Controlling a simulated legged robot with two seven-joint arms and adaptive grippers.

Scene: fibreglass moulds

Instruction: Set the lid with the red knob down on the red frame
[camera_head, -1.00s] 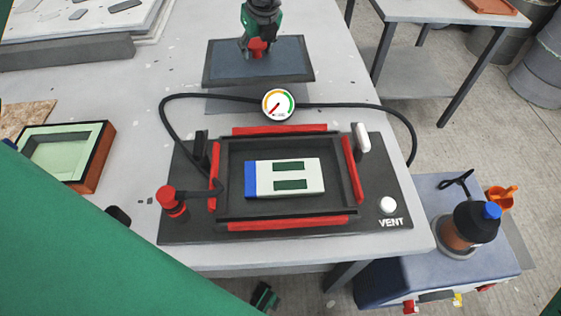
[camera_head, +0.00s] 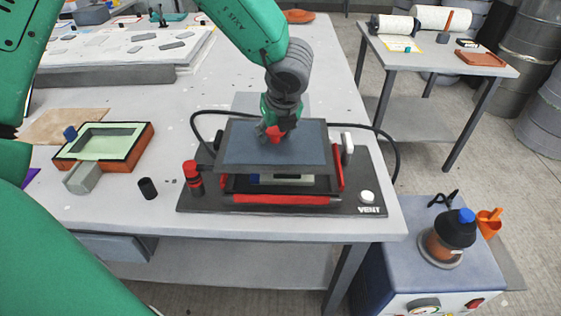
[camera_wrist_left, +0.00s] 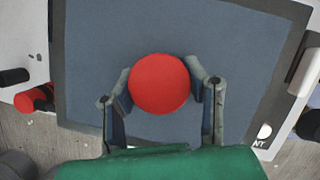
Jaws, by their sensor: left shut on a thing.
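The lid (camera_head: 240,149) is a flat dark blue-grey plate with a dark rim and a red knob (camera_head: 274,132). My left gripper (camera_head: 275,127) is shut on the red knob. The left wrist view shows the knob (camera_wrist_left: 159,84) between the two fingers. The lid hangs over the red frame (camera_head: 281,199), a black base with red strips, and appears apart from it at the front edge. A pale block (camera_head: 287,179) inside the frame shows below the lid's front edge. The frame's back part is hidden by the lid. My right gripper is not in view.
A red valve (camera_head: 192,173) stands at the base's left, a white clamp (camera_head: 347,143) at its right, and a VENT knob (camera_head: 367,197) at the front right. A red-brown tray (camera_head: 140,147) and a black cylinder (camera_head: 147,188) lie left on the table.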

